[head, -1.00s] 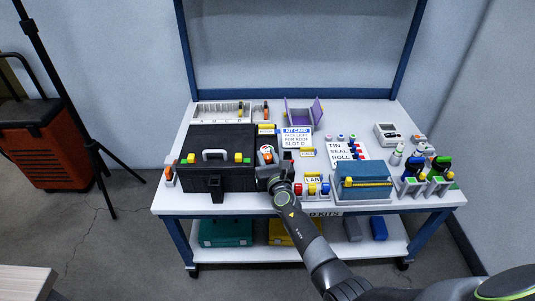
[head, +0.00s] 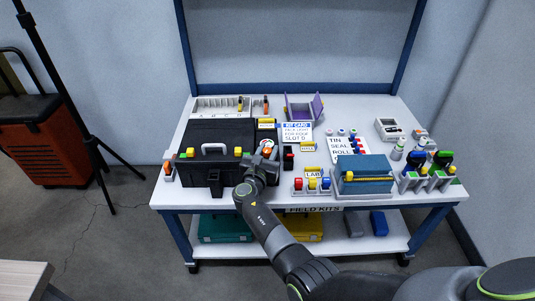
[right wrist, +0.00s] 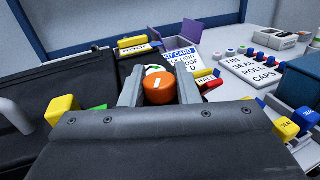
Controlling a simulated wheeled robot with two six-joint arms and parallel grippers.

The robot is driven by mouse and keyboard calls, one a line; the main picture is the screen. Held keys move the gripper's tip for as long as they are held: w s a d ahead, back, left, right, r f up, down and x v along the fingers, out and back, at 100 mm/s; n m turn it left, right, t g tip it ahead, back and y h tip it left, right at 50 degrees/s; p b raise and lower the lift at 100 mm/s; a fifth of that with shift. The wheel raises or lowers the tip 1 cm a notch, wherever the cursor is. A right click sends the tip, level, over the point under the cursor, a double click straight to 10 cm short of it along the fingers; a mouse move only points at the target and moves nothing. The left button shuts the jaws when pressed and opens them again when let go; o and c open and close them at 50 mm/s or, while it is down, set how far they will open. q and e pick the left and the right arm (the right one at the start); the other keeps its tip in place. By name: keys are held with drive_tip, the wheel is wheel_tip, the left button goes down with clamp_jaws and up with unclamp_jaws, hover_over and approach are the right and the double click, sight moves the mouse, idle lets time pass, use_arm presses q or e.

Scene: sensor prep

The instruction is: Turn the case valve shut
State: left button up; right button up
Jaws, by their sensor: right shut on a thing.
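The black case (head: 222,135) stands closed on the left of the table, with a grey handle and coloured catches; it also shows in the right wrist view (right wrist: 40,85). The case valve is an orange knob (right wrist: 158,88) with a white mark on top, by the case's right side. A pale disc with green shows behind it. My right gripper (head: 264,162) is shut on the knob, one finger on each side in the right wrist view (right wrist: 159,92). In the head view the gripper mostly hides the valve. My left gripper is not in view.
A kit card (head: 297,133) stands behind the valve, with a purple holder (head: 303,108) beyond. A blue box (head: 364,172), coloured caps (head: 312,184) and a label board (head: 346,149) lie to the right. A white divided tray (head: 212,107) is behind the case.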

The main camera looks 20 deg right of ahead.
sight(268, 150)
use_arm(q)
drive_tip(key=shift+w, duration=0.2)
use_arm(e)
drive_tip(key=shift+r, duration=0.25)
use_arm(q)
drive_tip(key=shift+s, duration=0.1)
use_arm(e)
drive_tip(key=o, duration=0.9)
drive_tip(key=shift+f, duration=0.15)
drive_tip(key=shift+o, duration=0.2)
drive_tip(key=shift+r, duration=0.3)
use_arm(q)
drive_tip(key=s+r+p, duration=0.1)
drive_tip(key=p, duration=0.2)
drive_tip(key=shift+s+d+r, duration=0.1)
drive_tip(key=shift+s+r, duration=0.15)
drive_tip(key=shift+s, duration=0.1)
use_arm(e)
wheel_tip(268, 150, up, 9)
drive_tip(key=shift+r, duration=0.2)
